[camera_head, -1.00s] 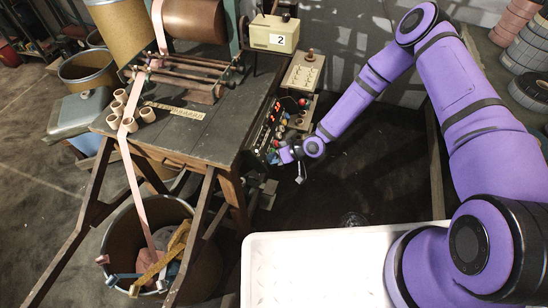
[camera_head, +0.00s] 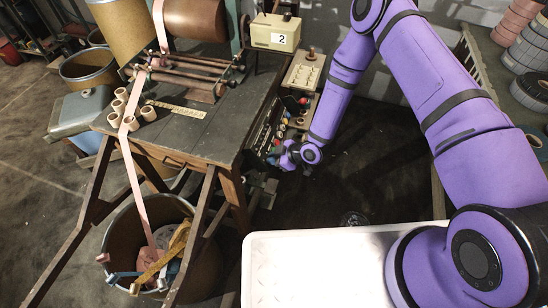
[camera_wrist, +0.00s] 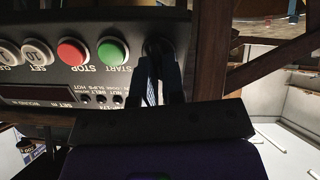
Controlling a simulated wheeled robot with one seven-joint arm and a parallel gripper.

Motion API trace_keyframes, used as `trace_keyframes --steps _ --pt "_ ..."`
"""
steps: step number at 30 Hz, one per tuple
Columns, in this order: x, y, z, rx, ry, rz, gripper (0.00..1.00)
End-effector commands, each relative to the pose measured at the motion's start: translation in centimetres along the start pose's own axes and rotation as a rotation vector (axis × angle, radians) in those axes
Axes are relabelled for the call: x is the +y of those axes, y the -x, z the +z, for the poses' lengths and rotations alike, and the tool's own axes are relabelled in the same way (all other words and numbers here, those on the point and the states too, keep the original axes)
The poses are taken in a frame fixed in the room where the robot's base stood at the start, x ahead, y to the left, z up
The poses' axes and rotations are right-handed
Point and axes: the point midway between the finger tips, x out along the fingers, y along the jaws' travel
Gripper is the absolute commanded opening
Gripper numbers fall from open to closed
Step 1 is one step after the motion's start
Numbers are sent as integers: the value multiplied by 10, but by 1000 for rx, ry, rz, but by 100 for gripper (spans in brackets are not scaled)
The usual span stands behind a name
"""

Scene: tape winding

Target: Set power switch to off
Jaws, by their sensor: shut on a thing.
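The control panel (camera_wrist: 100,20) of the winding machine shows upside down in the wrist view, with a green START button (camera_wrist: 112,50) and a red STOP button (camera_wrist: 72,52). My gripper (camera_wrist: 158,62) is at the panel's end beside START, its dark fingers shut on a small dark round control, apparently the power switch (camera_wrist: 158,44). The fingers hide most of it, and no label or set position can be read. In the head view my gripper (camera_head: 280,157) is at the front right of the machine's bench, low against the panel (camera_head: 264,134).
The wooden bench (camera_head: 180,132) carries the roller and tape. A box marked 2 (camera_head: 274,33) and a small control box (camera_head: 303,72) stand near the panel. A bin (camera_head: 205,262) is below the bench. A white tray-like surface (camera_head: 310,270) lies at the front.

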Motion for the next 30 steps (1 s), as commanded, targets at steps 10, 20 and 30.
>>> trace_keyframes --steps 10,20,30 --pt "-3 0 0 -1 268 47 0" --pt "-5 0 1 -1 400 70 0" --pt "-4 0 2 -1 428 76 0"
